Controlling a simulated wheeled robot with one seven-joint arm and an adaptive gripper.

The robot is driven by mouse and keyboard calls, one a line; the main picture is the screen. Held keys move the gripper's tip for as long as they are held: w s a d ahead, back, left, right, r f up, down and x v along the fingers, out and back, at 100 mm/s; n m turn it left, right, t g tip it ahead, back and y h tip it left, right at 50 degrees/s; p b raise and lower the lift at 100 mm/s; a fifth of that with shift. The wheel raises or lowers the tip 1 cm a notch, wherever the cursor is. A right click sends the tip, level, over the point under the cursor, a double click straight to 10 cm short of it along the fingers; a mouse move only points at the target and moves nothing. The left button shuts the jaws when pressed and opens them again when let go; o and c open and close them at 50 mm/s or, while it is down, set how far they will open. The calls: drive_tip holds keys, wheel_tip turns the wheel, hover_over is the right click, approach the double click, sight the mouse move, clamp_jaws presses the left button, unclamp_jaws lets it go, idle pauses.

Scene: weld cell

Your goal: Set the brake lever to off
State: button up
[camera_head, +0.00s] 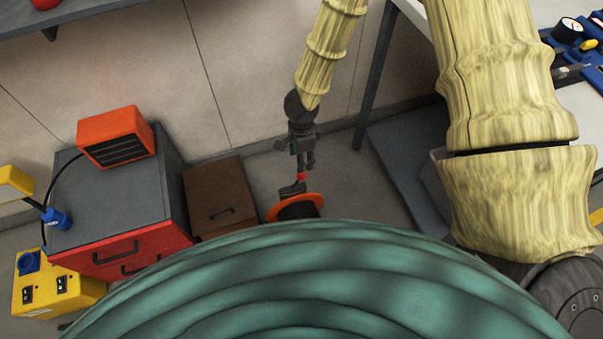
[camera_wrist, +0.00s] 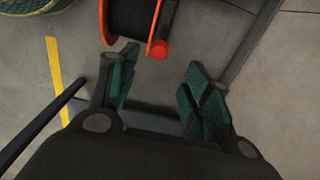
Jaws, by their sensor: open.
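The brake lever shows as a red knob (camera_head: 301,176) beside the top of an orange-rimmed cable reel (camera_head: 283,207) on the floor. In the wrist view the red knob (camera_wrist: 159,50) sits in front of the reel's orange flange (camera_wrist: 155,18), and the reel's drum is dark. The lever's shaft is hidden behind the knob there. My gripper (camera_head: 302,163) points down just above the knob in the head view. In the wrist view my gripper (camera_wrist: 160,64) is open with green pads, and the knob lies between and just beyond its fingertips. I see no contact.
A grey and red cabinet (camera_head: 110,195) with an orange heater (camera_head: 115,136) on top stands at left. A brown box (camera_head: 218,197) is beside the reel. A yellow unit (camera_head: 55,287) sits lower left. A dark table leg (camera_head: 375,75) stands right of my gripper. The wall is behind.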

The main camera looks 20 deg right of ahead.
sight(302, 174)
wheel_tip(302, 174, down, 10)
drive_tip(key=b, duration=0.3)
drive_tip(key=shift+r, duration=0.2)
clamp_jaws()
